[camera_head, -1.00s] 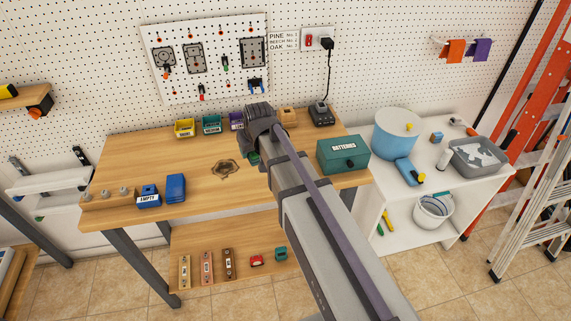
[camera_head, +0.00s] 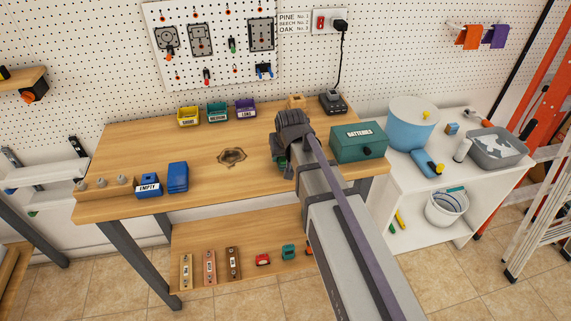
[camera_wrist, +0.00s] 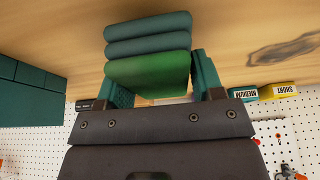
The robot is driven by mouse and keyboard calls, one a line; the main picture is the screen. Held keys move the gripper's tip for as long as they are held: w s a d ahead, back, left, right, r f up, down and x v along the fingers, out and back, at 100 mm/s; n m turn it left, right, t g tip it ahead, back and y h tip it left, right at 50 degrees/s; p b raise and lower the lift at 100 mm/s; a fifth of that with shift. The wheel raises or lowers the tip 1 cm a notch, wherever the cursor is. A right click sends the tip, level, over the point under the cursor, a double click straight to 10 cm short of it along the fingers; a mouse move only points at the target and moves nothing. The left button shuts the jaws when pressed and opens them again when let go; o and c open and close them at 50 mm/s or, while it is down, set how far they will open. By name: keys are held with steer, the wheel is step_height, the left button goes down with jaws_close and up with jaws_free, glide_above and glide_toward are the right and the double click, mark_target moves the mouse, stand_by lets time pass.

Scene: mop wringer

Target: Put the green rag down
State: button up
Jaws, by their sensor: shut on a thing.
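My gripper (camera_wrist: 163,82) is shut on the green rag (camera_wrist: 150,70), a thick folded bundle with bright green at the near layer and darker teal-green layers behind. The rag sits between the two green finger pads in the wrist view. In the head view, my gripper (camera_head: 284,152) points down over the right part of the wooden workbench (camera_head: 190,137), left of the batteries box. Only a sliver of the rag shows there, mostly hidden by my arm. I cannot tell whether the rag touches the bench top.
The teal batteries box (camera_head: 358,143) stands close to my gripper's right. Yellow, teal and purple bins (camera_head: 217,113) line the bench's back. Orange and purple rags (camera_head: 467,38) hang on the wall.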

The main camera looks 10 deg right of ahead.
steer(key=shift+f, duration=0.65)
steer(key=o, duration=0.8)
steer(key=shift+o, duration=0.9)
steer(key=shift+a, duration=0.1)
